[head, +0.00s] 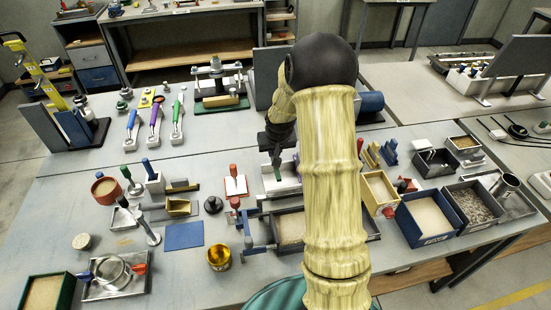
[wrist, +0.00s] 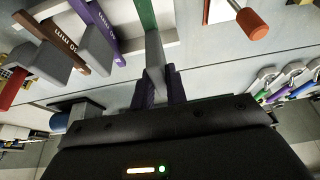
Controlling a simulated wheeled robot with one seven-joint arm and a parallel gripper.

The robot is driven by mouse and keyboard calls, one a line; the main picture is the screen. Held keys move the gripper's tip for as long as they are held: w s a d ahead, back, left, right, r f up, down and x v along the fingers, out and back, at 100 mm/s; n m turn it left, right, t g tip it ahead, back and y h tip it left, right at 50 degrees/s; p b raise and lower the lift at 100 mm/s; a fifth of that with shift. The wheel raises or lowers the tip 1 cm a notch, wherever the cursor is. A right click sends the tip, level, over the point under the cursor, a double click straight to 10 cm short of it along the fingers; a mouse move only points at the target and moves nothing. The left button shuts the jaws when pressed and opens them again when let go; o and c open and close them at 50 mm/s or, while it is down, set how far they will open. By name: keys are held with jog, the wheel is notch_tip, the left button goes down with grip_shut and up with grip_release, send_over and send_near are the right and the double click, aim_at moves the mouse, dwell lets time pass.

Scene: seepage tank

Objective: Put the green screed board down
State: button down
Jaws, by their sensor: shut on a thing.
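The green screed board (wrist: 148,14) shows at the top of the wrist view, with a grey grip part (wrist: 154,55) at its near end. My gripper (wrist: 160,85) is shut on that grey part. In the head view my gripper (head: 277,140) points down over a pale holder (head: 282,182) behind my arm. The board's far end runs out of the wrist view, so I cannot tell whether it touches the holder. A purple board (wrist: 95,14) and a brown board (wrist: 48,32), both with grey parts, stand beside it to the left.
A white plate with a red-handled tool (head: 235,186) lies left of the holder. A blue mat (head: 184,235) and a yellow tin (head: 219,257) are nearer. Blue (head: 430,215) and dark gravel (head: 474,204) trays stand right. My arm hides the table's middle.

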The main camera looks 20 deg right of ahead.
notch_tip(320, 180, down, 4)
jog(key=shift+a+r+p, duration=0.1)
jog(key=shift+r+p, duration=0.05)
jog(key=shift+p, duration=0.25)
jog(key=shift+f+b, duration=0.35)
jog(key=shift+f, duration=0.05)
jog(key=shift+f, duration=0.25)
jog(key=c, duration=1.4)
grip_release()
